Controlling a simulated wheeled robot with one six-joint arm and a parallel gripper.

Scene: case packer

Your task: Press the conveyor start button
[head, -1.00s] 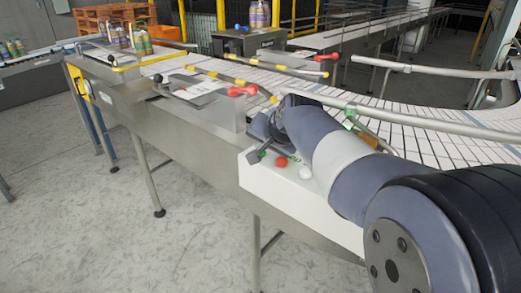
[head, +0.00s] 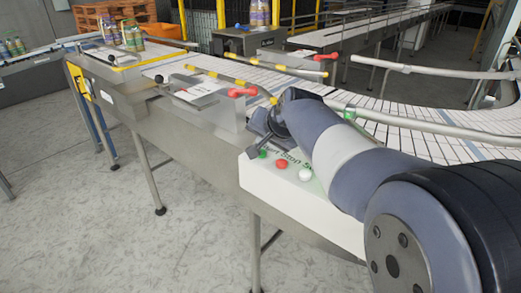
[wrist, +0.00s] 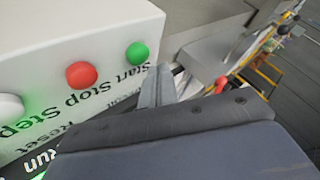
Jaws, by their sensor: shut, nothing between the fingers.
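The green button (head: 263,153) is on the white control box (head: 258,178), at the left end of a row, beside the "Start" label. It also shows in the wrist view (wrist: 138,53). A red button (head: 281,163) and a white button (head: 305,175) follow to its right in the head view, by the "Stop" and "Step" labels. My gripper (head: 253,151) is shut and empty, close beside the green button. In the wrist view its fingers (wrist: 154,85) point up just right of the button. I cannot tell whether they touch it.
The conveyor (head: 400,118) with its rails curves behind the box. A red-handled lever (head: 242,92) stands to the left. Bottles (head: 132,37) stand on the belt farther back. The grey floor at front left is clear.

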